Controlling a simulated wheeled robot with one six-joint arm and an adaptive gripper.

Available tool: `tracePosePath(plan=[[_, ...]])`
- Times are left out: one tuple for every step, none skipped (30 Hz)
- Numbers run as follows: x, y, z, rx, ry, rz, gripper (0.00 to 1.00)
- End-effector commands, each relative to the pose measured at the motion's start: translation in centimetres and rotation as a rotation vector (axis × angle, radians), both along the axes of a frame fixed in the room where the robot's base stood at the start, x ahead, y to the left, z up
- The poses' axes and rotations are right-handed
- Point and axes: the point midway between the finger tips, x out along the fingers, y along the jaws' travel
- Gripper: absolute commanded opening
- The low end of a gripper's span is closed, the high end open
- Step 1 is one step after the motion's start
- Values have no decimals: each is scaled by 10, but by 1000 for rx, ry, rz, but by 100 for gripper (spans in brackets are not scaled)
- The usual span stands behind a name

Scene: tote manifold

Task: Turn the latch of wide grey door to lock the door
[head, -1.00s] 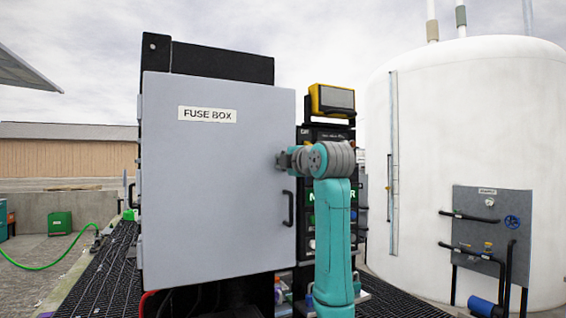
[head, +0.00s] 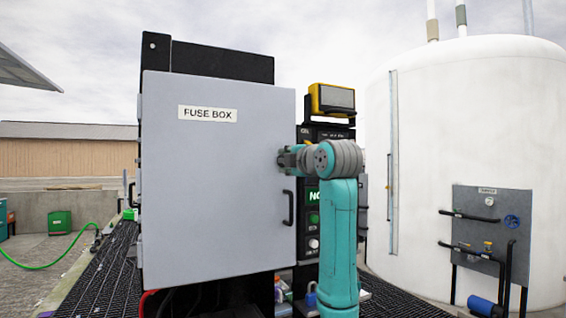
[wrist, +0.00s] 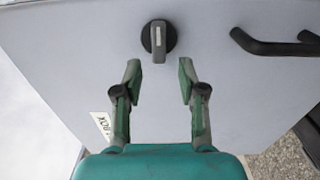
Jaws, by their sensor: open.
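The wide grey door (head: 215,200) labelled FUSE BOX stands upright and looks closed against its black box. Its latch, a dark round knob with a grey bar (wrist: 159,40), shows in the wrist view, with the bar lying along the picture's vertical. In the head view the latch is hidden behind my gripper (head: 286,158). In the wrist view my gripper (wrist: 158,75) is open and empty. Its fingertips are spread to either side of the latch's line, just short of the knob in the picture; I see no contact.
A black door handle (head: 289,208) sits below my gripper at the door's right edge; it also shows in the wrist view (wrist: 275,43). A black panel with a yellow-framed device (head: 332,100) stands right behind my arm. A white tank (head: 465,150) is further right.

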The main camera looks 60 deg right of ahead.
Motion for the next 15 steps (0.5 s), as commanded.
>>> tracePosePath(plan=[[-9, 5, 0, -3, -2, -2, 41], [-14, 8, 0, -3, -2, -2, 41], [-21, 12, 1, -3, -2, -3, 41], [-27, 15, 0, -3, -2, -3, 41], [-32, 19, 0, -2, -2, -2, 41], [-39, 23, 0, -3, -2, -2, 41], [-44, 26, 0, -3, -2, -2, 41], [-49, 29, 0, -3, -2, -2, 41], [-55, 32, 0, -3, -2, -2, 41], [-59, 35, 0, -3, -1, -3, 41], [-63, 38, 0, -2, -1, -2, 41], [-67, 41, 0, -2, -2, -2, 41], [-71, 43, 0, -2, -1, -1, 41], [-73, 45, 0, -3, -1, -1, 41], [-77, 47, 0, -3, -1, -1, 41]])
